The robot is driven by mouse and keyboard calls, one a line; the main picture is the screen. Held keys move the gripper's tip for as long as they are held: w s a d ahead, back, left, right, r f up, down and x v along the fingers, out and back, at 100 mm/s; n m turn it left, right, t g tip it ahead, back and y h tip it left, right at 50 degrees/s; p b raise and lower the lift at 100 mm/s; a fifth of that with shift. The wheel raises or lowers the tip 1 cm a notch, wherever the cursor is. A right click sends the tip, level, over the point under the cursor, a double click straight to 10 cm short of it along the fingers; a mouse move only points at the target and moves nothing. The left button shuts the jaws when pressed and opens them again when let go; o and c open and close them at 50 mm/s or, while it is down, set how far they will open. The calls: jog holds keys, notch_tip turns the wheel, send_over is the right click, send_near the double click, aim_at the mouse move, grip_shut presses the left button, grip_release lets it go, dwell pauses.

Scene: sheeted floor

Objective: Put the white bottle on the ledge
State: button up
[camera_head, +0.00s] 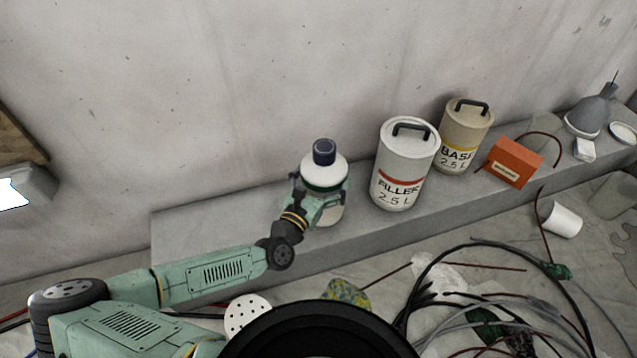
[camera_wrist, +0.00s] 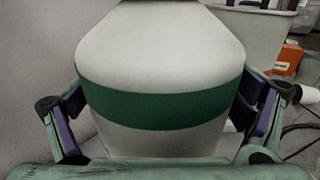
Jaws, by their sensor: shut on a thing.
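The white bottle (camera_head: 325,172) has a dark blue cap and a green band. My gripper (camera_head: 318,195) is shut on its body, with the bottle upright over the left part of the grey ledge (camera_head: 220,215). In the wrist view the bottle (camera_wrist: 160,50) fills the middle, with a finger of my gripper (camera_wrist: 160,125) on each side of the green band. The bottle's base is partly hidden by my gripper, and I cannot tell whether it touches the ledge.
On the ledge to the right stand a FILLER can (camera_head: 404,165), a BASE can (camera_head: 465,135), an orange box (camera_head: 513,162) and a grey funnel (camera_head: 592,112). Cables (camera_head: 490,290) and a white cup (camera_head: 561,220) lie on the floor. The ledge's left end is clear.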

jog(key=shift+w+a+f+b, duration=0.15)
jog(key=shift+a+f+b, duration=0.05)
jog(key=shift+f, duration=0.35)
jog(key=shift+w+a+f+b, duration=0.15)
jog(key=shift+a+f, duration=0.05)
jog(key=shift+f, duration=0.35)
jog(key=shift+w+a+f+b, duration=0.15)
jog(key=shift+a+f+b, duration=0.05)
jog(key=shift+f, duration=0.35)
jog(key=shift+f, duration=0.15)
jog(key=o, duration=1.6)
jog(key=shift+f, duration=0.1)
